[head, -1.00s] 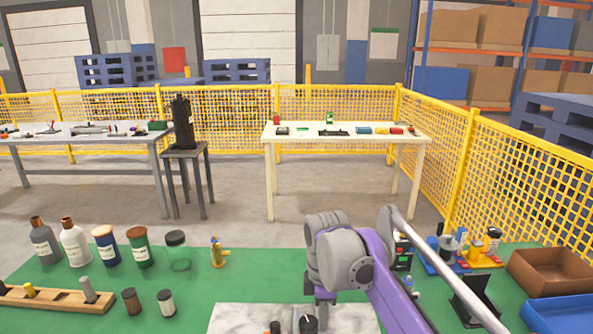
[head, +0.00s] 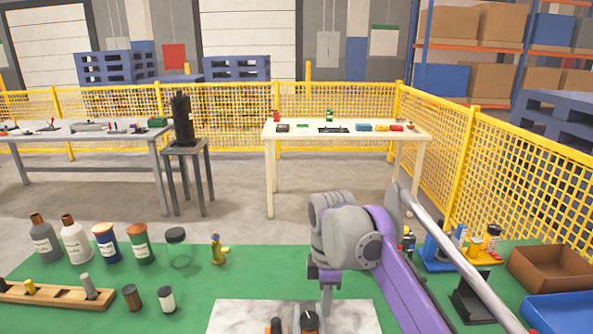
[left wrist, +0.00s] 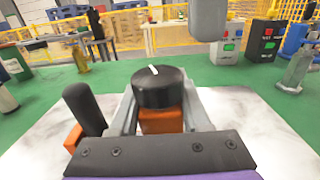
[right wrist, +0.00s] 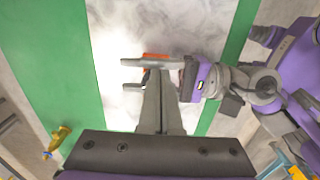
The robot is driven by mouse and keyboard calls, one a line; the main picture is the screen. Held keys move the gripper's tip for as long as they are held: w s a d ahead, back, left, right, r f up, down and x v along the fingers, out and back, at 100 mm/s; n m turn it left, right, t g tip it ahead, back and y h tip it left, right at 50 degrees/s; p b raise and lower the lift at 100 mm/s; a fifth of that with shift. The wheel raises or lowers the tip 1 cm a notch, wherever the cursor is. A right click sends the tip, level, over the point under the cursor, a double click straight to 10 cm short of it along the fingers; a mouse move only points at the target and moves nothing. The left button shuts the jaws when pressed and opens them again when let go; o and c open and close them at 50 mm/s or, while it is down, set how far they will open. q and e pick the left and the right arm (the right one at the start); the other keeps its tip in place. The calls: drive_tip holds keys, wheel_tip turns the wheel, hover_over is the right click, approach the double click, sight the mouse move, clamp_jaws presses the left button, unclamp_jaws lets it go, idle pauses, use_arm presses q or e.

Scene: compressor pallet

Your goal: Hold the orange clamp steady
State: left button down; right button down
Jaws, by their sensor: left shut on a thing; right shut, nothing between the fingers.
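The orange clamp (left wrist: 162,122) has a black knob with a white mark on top and a black handle at its left. My left gripper (left wrist: 160,104) is shut on it, one finger on each side, above the white marbled plate (left wrist: 240,120). In the head view the clamp's knob (head: 309,322) shows at the bottom edge, and my left gripper is out of view. My right gripper (right wrist: 152,78) is shut and empty. Its fingers point towards the clamp, whose orange edge shows there (right wrist: 155,56). I cannot tell whether they touch.
The green mat (head: 150,300) holds several bottles and jars at left, a small yellow fitting (head: 217,250), and a wooden rack (head: 60,298). At right are a black stand (head: 470,300), a brown tray (head: 550,270) and a blue tray (head: 560,312). Yellow fencing stands behind.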

sight(309, 321)
wheel_tip(309, 321, up, 2)
drive_tip(key=shift+r, duration=0.25)
wheel_tip(309, 321, down, 6)
drive_tip(key=w, duration=0.1)
drive_tip(key=shift+w, duration=0.15)
idle(0.7)
drive_tip(key=shift+a, duration=0.4)
idle(0.7)
drive_tip(key=shift+s+a, duration=0.1)
drive_tip(key=shift+s, duration=0.5)
idle(0.3)
